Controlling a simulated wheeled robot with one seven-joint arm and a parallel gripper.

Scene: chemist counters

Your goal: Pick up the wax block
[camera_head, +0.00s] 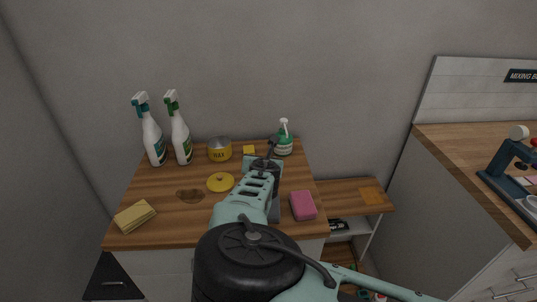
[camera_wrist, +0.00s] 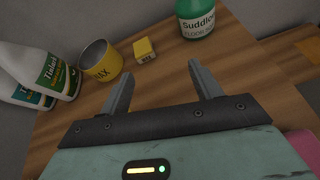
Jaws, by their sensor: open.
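A small yellow block (camera_head: 249,150), which looks like the wax block, sits near the back of the wooden counter, just right of the yellow wax tin (camera_head: 219,149). In the wrist view the block (camera_wrist: 144,49) lies beyond my fingertips, a little left of the middle of the gap. My gripper (camera_wrist: 161,66) is open with nothing between its fingers. In the head view my gripper (camera_head: 263,160) is over the counter, just in front of and right of the block, and its fingers are partly hidden by my arm.
Two white spray bottles (camera_head: 153,143) (camera_head: 181,141) stand left of the tin, and a green bottle (camera_head: 284,142) stands right of the block. A yellow lid (camera_head: 220,182), a pink sponge (camera_head: 303,206) and a yellow folded pad (camera_head: 135,216) lie nearer the front.

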